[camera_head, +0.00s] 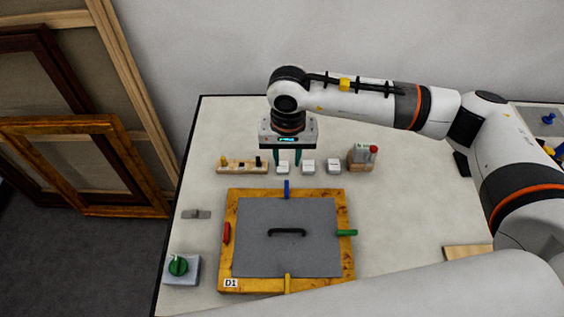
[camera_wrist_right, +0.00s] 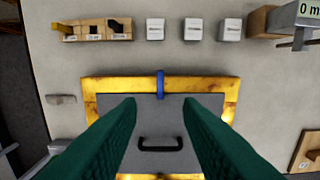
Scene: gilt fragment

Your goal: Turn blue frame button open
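The blue frame button (camera_head: 287,189) sits on the far side of the gold frame (camera_head: 346,270). It points across that side, with its near end over the grey panel (camera_head: 310,255). In the right wrist view the blue button (camera_wrist_right: 160,84) shows between the fingertips and beyond them. My right gripper (camera_head: 289,158) points down above the table, beyond the far side of the frame in the head view. Its green fingers (camera_wrist_right: 160,106) are spread wide with nothing between them. My left gripper is not in view.
A red button (camera_head: 226,233) lies along the left side; green (camera_head: 347,233) and yellow (camera_head: 287,284) buttons point across theirs. The panel has a black handle (camera_head: 287,231). White blocks (camera_head: 308,166) and a wooden rack (camera_head: 242,167) stand behind the frame.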

